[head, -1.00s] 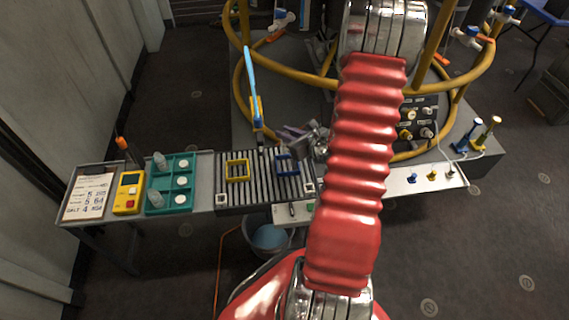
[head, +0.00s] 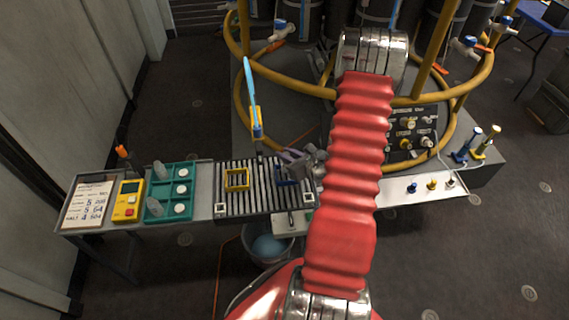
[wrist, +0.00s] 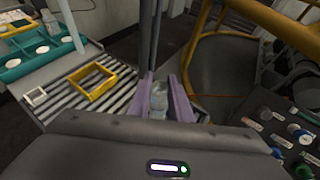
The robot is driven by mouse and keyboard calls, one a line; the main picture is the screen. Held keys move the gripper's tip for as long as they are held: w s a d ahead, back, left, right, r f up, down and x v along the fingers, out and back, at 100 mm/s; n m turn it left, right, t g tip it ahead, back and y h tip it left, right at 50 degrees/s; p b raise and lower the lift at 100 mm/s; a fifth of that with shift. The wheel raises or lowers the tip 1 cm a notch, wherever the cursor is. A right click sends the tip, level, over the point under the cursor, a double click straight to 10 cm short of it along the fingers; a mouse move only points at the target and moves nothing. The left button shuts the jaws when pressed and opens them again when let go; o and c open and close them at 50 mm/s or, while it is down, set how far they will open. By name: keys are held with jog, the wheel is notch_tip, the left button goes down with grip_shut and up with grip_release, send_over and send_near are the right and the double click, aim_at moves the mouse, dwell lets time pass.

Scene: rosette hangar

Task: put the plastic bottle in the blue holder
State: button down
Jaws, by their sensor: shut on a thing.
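My gripper (head: 287,156) has lilac fingers and is over the right part of the slatted rack, at the blue holder (head: 284,178). The holder is a blue frame partly hidden by my gripper in the head view; I cannot make it out in the wrist view. In the wrist view my gripper (wrist: 163,92) is shut on a clear plastic bottle (wrist: 158,100), which sits between the fingers and looks roughly upright. The bottle's lower end is hidden, so I cannot tell whether it touches the holder.
A yellow square frame (head: 237,179) stands on the rack (head: 225,205), left of the blue holder. A teal tray (head: 172,213) with clear bottles, a yellow meter (head: 127,200) and a clipboard (head: 87,205) lie further left. A yellow pipe ring (head: 300,80) curves behind.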

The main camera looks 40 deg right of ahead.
jog(key=shift+f, duration=0.1)
jog(key=shift+f, duration=2.05)
jog(key=c, duration=1.6)
grip_release()
jog(key=shift+s, duration=0.1)
jog(key=v, duration=1.2)
jog(key=shift+r, duration=0.1)
